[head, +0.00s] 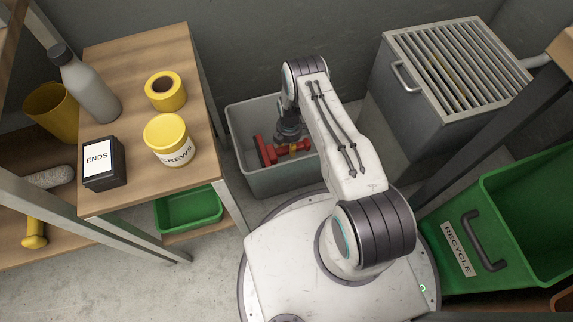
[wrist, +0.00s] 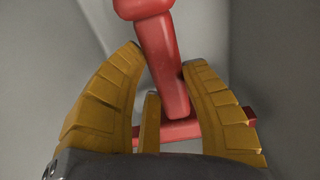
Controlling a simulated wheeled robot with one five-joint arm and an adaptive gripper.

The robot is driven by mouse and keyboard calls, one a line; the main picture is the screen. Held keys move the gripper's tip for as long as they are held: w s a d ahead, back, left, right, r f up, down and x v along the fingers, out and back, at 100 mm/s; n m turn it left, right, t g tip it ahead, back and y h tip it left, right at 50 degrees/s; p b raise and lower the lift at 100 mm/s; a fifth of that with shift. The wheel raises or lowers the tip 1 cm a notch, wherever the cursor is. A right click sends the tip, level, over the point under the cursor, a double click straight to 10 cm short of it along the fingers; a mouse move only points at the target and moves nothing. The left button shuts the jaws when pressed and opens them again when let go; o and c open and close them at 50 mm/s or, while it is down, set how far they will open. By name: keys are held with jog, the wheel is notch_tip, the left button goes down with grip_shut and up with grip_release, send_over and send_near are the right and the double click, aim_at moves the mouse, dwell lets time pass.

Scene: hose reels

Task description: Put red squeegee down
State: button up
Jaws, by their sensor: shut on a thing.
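The red squeegee (head: 266,150) is in the head view, inside or just over the open grey bin (head: 241,158). In the wrist view its red handle (wrist: 163,62) runs between the yellow fingers of my gripper (wrist: 160,90), with a red crosspiece (wrist: 183,129) behind them. My gripper is shut on the squeegee, its fingers on either side of the handle. My wrist and arm hide part of the squeegee in the head view. I cannot tell whether the squeegee touches the bin's floor.
A wooden table (head: 126,58) at left holds a yellow tape roll (head: 164,91), a yellow screws tub (head: 168,139), a black ends box (head: 103,162) and a grey bottle (head: 84,85). A slatted metal box (head: 413,118) and a green recycle bin (head: 513,204) stand at right.

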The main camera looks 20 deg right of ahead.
jog(key=shift+f+b, duration=2.3)
jog(key=shift+f, duration=2.5)
jog(key=o, duration=1.2)
